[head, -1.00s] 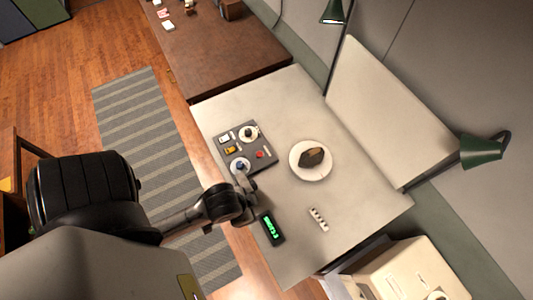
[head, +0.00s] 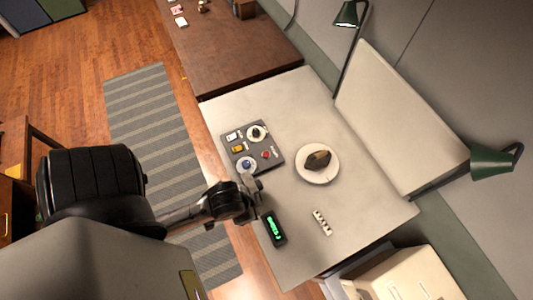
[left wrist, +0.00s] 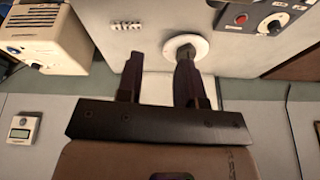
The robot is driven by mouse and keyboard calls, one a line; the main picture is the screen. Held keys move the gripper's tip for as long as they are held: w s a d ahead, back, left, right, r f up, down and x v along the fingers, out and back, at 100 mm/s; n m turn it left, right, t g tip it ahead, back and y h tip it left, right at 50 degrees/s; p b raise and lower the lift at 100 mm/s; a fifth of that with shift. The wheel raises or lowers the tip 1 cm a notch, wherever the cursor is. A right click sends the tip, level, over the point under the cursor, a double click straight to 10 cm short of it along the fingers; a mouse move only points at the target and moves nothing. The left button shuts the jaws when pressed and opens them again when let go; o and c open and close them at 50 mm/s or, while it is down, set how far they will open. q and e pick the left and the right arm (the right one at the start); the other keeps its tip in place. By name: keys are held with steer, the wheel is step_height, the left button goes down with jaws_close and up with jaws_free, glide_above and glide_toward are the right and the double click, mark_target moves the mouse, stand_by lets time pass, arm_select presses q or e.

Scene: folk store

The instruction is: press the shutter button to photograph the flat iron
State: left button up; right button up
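In the head view a dark grey control panel (head: 267,165) lies on the pale table, with a red button (head: 265,155), dials and small switches. The dark flat iron (head: 318,160) sits on a white round plate (head: 315,177) to the panel's right. In the left wrist view the plate (left wrist: 203,46) shows beyond my fingers; the iron is partly hidden by one finger, and the red button (left wrist: 240,18) is at upper right. My left gripper (left wrist: 156,72) is open, with nothing seen between its fingers. In the head view my left arm ends beside the panel's near corner; its fingertips are unclear there. My right gripper is not seen.
A black display (head: 274,228) with green characters and a small pale strip (head: 322,222) lie on the near part of the table. A pale backdrop board (head: 400,120) and green lamps (head: 490,162) stand along the wall side. A cream device (head: 415,280) is at lower right.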

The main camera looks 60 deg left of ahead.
arm_select(q)
jaws_close()
steer(key=shift+d, duration=0.15)
stand_by(1.0)
